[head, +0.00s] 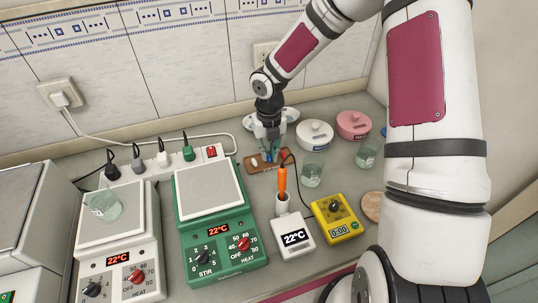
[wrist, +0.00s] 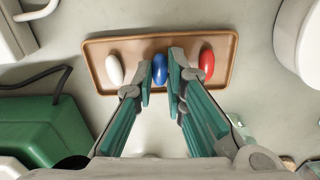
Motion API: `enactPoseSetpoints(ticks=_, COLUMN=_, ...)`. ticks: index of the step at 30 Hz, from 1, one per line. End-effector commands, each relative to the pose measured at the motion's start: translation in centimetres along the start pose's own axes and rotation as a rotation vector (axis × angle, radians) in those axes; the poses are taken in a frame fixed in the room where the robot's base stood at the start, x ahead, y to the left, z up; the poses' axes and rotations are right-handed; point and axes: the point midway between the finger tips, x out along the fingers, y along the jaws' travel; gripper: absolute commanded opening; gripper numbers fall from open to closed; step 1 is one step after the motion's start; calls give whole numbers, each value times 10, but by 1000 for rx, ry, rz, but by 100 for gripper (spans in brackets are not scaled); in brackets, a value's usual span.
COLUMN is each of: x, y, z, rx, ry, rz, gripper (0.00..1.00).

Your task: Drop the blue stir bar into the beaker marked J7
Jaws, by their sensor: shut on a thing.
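My gripper (wrist: 161,80) points down over the brown tray (wrist: 222,45). It is shut on the blue stir bar (wrist: 159,66), which is between its fingertips, at the tray's middle. A white stir bar (wrist: 115,69) lies to the left and a red one (wrist: 206,64) to the right. In the head view my gripper (head: 268,152) is over the tray (head: 255,168) and largely hides the blue bar. Beakers stand on the left hotplate (head: 104,207), on the bench right of the tray (head: 312,177) and farther right (head: 367,154). Their markings are too small to read.
A green hotplate (head: 215,228) stands left of the tray. An orange probe (head: 282,182) rises by a white temperature display (head: 293,238), with a yellow timer (head: 338,220) beside it.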

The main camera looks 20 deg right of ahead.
Motion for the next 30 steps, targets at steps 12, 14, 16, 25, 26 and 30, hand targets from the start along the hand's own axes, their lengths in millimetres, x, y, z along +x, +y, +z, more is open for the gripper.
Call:
enactPoseSetpoints(ticks=12, x=-75, y=0, z=1, rx=3, ry=-4, rz=-1, gripper=1)
enactPoseSetpoints(ticks=14, x=-82, y=-1, z=1, rx=2, ry=-4, rz=-1, gripper=1)
enactPoseSetpoints(ticks=16, x=-89, y=0, z=0, rx=1, ry=-2, rz=-1, gripper=1)
enactPoseSetpoints(ticks=25, x=-95, y=0, z=0, rx=1, ry=-1, rz=-1, gripper=1)
enactPoseSetpoints(ticks=26, x=-95, y=0, z=0, rx=1, ry=-1, rz=-1, gripper=1)
enactPoseSetpoints(ticks=30, x=-96, y=2, z=0, rx=-1, ry=-1, rz=-1, gripper=1)
